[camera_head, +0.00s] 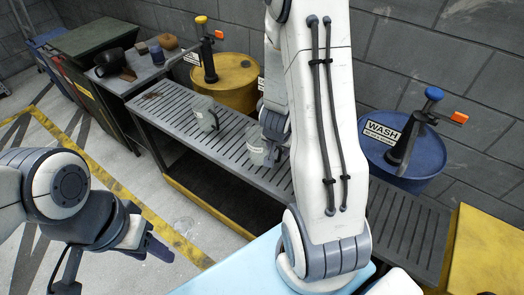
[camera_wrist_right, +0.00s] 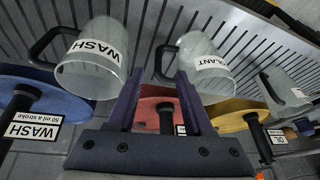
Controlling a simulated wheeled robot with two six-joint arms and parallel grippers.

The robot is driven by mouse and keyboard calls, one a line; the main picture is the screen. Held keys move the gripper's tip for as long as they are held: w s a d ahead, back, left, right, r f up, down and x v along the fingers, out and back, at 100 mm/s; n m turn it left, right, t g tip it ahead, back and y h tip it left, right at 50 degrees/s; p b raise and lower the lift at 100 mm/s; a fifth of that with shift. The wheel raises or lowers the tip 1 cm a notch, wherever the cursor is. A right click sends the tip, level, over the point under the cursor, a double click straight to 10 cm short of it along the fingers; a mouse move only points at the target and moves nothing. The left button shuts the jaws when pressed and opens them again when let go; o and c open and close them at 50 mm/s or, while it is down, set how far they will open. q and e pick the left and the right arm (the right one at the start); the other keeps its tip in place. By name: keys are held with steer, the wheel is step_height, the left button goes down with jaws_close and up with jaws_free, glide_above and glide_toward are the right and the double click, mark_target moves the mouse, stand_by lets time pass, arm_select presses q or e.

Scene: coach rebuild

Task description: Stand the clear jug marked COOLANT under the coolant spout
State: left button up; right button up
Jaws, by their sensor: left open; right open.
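The clear jug marked COOLANT (camera_wrist_right: 205,68) stands on the slatted bench; only "OLANT" of its label reads in the right wrist view. The clear jug in the head view (camera_head: 260,148) seems to be the same one. My right gripper (camera_wrist_right: 160,73) is open and empty, its fingertips close to the jug's dark handle; I cannot tell whether they touch. My right arm hides most of this gripper in the head view. A red drum (camera_wrist_right: 150,103) with a dark pump shows between the fingers; its label is unreadable. My left gripper (camera_head: 148,245) is open and empty, away from the bench.
A clear WASH jug (camera_wrist_right: 92,62) stands beside the COOLANT jug, and another clear jug (camera_head: 204,114) stands before the yellow drum (camera_head: 238,88). The blue WASH drum (camera_head: 400,160) is at the right. Black items lie on the grey side table (camera_head: 150,72).

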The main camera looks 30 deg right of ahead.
mark_target(280, 153)
steer(key=shift+d+b+x, duration=0.15)
steer(key=shift+b+x, duration=0.4)
steer(key=shift+x, duration=1.7)
steer(key=shift+d+b+x, duration=0.15)
steer(key=shift+b+x, duration=0.35)
steer(key=shift+x, duration=1.8)
steer(key=shift+r, duration=0.1)
jaws_close()
